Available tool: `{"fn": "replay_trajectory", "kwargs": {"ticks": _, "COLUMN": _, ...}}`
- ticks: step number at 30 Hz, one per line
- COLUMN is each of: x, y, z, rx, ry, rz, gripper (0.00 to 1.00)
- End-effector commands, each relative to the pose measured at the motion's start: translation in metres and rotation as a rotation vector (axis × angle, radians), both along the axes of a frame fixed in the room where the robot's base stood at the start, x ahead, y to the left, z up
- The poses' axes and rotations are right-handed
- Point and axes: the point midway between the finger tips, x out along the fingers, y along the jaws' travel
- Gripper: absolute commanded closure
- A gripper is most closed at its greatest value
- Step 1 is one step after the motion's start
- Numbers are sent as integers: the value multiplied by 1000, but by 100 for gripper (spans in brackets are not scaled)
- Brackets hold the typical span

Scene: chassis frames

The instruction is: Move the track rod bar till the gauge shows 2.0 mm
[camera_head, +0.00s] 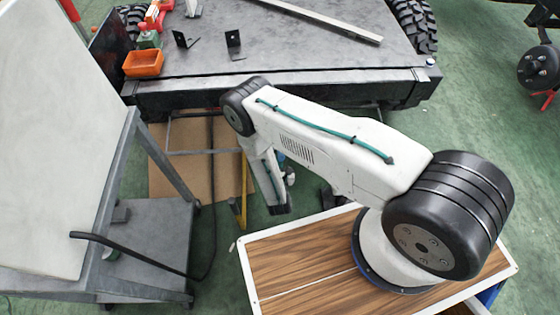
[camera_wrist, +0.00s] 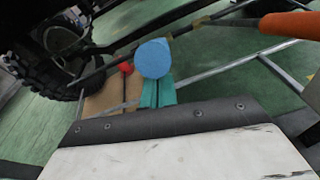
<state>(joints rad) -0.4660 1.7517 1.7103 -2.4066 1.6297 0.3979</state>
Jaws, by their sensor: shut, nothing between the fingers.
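In the wrist view a thin dark bar with brass-coloured fittings, which looks like the track rod bar (camera_wrist: 132,39), runs slantwise from lower left to upper right. A plain blue disc (camera_wrist: 154,58) stands in front of it, perhaps the gauge; no dial or reading is visible. Just below the disc, two teal strips side by side look like the fingers of my gripper (camera_wrist: 157,92). They are together, with nothing seen between them. They appear apart from the bar, though depth is unclear. In the head view my arm hangs down in front of the chassis and its fingertips are hidden.
The chassis (camera_head: 300,85) stands behind my arm, with an orange tray (camera_head: 143,63) on top. A grey cart (camera_head: 150,240) with a white panel is at left. In the wrist view a tyre (camera_wrist: 45,75), red ball (camera_wrist: 126,68) and orange handle (camera_wrist: 290,25) surround the bar.

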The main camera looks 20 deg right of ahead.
Motion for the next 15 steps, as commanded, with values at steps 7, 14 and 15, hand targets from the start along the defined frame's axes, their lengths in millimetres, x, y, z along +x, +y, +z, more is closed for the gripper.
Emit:
{"fn": "replay_trajectory", "kwargs": {"ticks": 7, "x": -4, "y": 4, "z": -13, "rx": -1, "ry": 1, "rz": 1, "gripper": 100}}
{"fn": "replay_trajectory", "kwargs": {"ticks": 14, "x": -25, "y": 14, "z": -34, "rx": -1, "ry": 2, "rz": 1, "gripper": 100}}
{"fn": "replay_trajectory", "kwargs": {"ticks": 15, "x": -33, "y": 17, "z": -32, "rx": -2, "ry": 2, "rz": 2, "gripper": 100}}
